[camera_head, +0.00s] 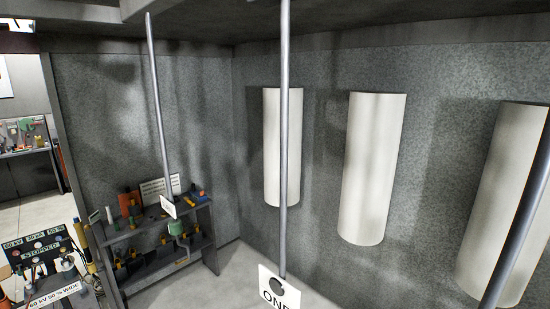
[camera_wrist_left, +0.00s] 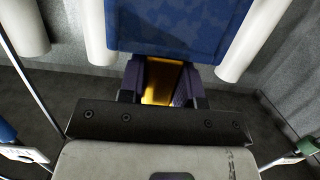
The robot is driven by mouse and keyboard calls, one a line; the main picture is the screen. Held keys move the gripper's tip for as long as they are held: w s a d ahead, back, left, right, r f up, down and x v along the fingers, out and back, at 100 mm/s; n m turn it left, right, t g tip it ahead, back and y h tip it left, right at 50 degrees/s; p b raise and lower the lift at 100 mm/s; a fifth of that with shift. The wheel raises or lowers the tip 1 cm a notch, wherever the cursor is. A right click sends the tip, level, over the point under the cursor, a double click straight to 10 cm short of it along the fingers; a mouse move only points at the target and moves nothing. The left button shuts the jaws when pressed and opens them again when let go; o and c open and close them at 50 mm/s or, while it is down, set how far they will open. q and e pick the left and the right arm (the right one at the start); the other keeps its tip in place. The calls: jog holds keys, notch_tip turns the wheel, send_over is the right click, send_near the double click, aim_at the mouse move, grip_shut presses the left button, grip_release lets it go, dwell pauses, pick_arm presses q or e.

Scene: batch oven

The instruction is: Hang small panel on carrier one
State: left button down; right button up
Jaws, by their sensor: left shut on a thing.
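In the head view, carrier one is a thin grey rod (camera_head: 284,140) hanging from above, with a white plate (camera_head: 280,290) reading "ONE" at its lower end, partly cut off by the frame. In the left wrist view, my left gripper (camera_wrist_left: 165,82) is shut, with a yellow-gold surface between its fingers. A blue panel (camera_wrist_left: 180,28), which I take for the small panel, lies just beyond the fingertips. Its far part is cut off by the frame, and any hook or hole on it is hidden. My left gripper does not show in the head view. My right gripper is in neither view.
Another hanging rod (camera_head: 157,95) with a white plate is at the left. A dark rod (camera_head: 520,210) crosses the right side. White cylinders (camera_head: 372,168) line the grey wall. A shelf (camera_head: 155,235) with tools and a control panel (camera_head: 45,255) reading "STOPPED" stand at lower left.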

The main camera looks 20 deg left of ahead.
pick_arm(q)
jog(key=shift+f, duration=0.1)
dwell(0.7)
jog(key=shift+f, duration=0.35)
dwell(0.5)
jog(key=c, duration=1.2)
grip_release()
jog(key=shift+b, duration=0.3)
jog(key=shift+o, duration=0.7)
jog(key=shift+o, duration=0.3)
